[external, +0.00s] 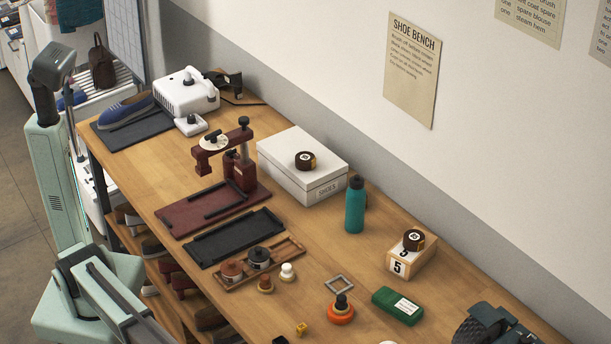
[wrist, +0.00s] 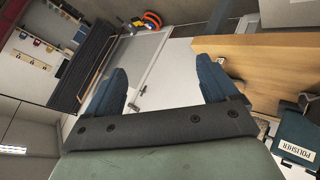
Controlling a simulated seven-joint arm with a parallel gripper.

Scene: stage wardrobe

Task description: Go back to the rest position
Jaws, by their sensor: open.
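My gripper (wrist: 162,72) shows in the wrist view, with two dark blue fingers spread wide apart. It is open, and nothing is held between the fingers. Beyond the fingers lie a pale panel and a dark framed board, seen at a slant, with the wooden bench top (wrist: 262,58) at the right. In the external view my mint-green arm links stand at the left and lower left, beside the bench (external: 345,262). My gripper does not show in that view.
The bench holds a white shoe box (external: 292,182), a teal bottle (external: 355,207), a dark red press (external: 212,208), a black tray (external: 234,238), a green box (external: 398,306) and a blue shoe (external: 125,111). A dark polisher (wrist: 306,140) is near the gripper's right side in the wrist view.

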